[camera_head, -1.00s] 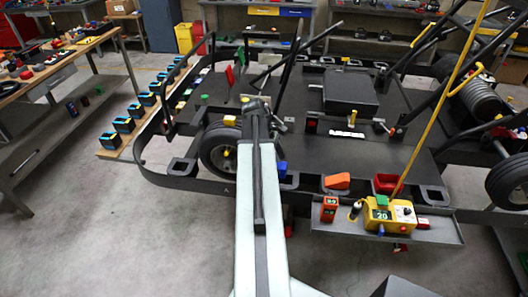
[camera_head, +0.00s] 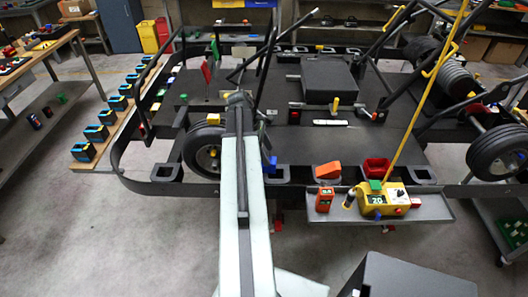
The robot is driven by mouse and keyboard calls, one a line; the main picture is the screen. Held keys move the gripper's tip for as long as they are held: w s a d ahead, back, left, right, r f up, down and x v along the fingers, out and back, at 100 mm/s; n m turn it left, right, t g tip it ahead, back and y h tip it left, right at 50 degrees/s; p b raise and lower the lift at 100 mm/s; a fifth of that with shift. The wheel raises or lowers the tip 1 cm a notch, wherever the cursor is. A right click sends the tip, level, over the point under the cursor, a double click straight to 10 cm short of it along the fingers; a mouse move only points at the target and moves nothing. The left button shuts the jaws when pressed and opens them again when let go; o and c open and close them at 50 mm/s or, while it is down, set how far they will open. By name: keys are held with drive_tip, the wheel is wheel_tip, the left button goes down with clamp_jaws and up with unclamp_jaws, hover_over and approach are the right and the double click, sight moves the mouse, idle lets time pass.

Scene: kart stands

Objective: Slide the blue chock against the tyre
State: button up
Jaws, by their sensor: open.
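The blue chock (camera_head: 269,166) shows just right of my arm, at the near edge of the dark kart stand. The black tyre (camera_head: 197,151) stands left of my arm, with a pale hub. My arm covers the tyre's right side and the space between tyre and chock, so I cannot tell whether they touch. My arm reaches up the middle of the picture to a dark joint. My gripper is hidden behind the arm, and I cannot see its fingers or what is near them.
An orange wedge (camera_head: 328,170) and a red bin (camera_head: 376,167) sit right of the chock. A grey shelf (camera_head: 425,209) below holds a yellow box (camera_head: 382,201) and an orange device (camera_head: 325,199). A second tyre (camera_head: 497,151) stands far right.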

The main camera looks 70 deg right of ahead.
sight(271, 160)
drive_tip(key=b+x, duration=0.5)
drive_tip(key=x, duration=0.1)
drive_tip(key=shift+s+f, duration=0.1)
drive_tip(key=shift+f, duration=0.25)
drive_tip(key=shift+r, duration=0.1)
drive_tip(key=c, duration=1.3)
drive_tip(key=o, duration=1.3)
drive_tip(key=p+v, duration=0.7)
drive_tip(key=v, duration=0.1)
